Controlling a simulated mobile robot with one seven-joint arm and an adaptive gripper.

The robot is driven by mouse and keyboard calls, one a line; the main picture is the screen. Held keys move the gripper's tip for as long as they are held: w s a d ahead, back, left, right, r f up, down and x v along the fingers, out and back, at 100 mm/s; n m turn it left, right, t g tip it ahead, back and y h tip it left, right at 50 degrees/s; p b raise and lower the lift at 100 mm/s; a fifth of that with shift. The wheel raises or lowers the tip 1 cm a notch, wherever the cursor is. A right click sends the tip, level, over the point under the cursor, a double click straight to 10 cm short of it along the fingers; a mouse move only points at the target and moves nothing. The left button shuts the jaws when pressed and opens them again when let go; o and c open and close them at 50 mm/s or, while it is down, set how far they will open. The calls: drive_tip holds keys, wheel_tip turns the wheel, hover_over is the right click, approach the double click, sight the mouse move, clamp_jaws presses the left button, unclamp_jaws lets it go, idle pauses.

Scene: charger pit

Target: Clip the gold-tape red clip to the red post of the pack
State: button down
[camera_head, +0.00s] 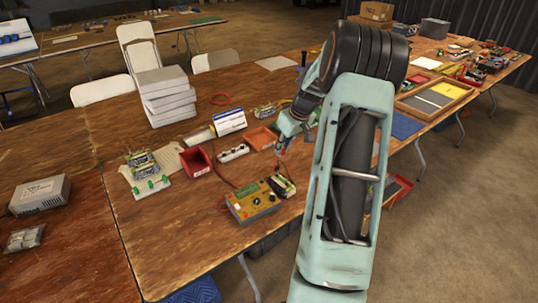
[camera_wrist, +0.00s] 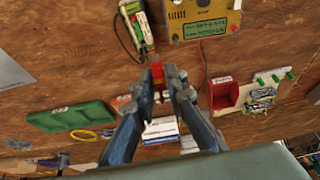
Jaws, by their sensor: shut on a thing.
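My gripper (camera_wrist: 165,85) is shut on a small red clip (camera_wrist: 158,74) with a gold-yellow band, seen between the fingertips in the wrist view. Clip and pack look apart. The yellow-faced charger (camera_head: 253,203) has dials and a display.
A red bin (camera_head: 196,162), a white power strip (camera_head: 233,153) and an orange tray (camera_head: 262,138) stand behind the charger. A green tray (camera_wrist: 73,117) and a red cable (camera_wrist: 202,65) show in the wrist view. The table's front edge is close to the charger.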

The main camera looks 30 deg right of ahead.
drive_tip(key=d+f+b, duration=0.3)
drive_tip(key=f+b, duration=0.2)
drive_tip(key=f, duration=0.1)
drive_tip(key=shift+w+d+f, duration=0.3)
drive_tip(key=shift+w+f, duration=0.05)
drive_tip(key=shift+w, duration=0.05)
drive_tip(key=shift+f, duration=0.1)
drive_tip(key=shift+f+b, duration=2.7)
drive_tip(key=shift+f, duration=0.7)
drive_tip(key=shift+f+b, duration=0.25)
drive_tip(key=shift+b, duration=0.35)
drive_tip(key=c, duration=1.8)
unclamp_jaws()
drive_tip(key=shift+c, duration=0.2)
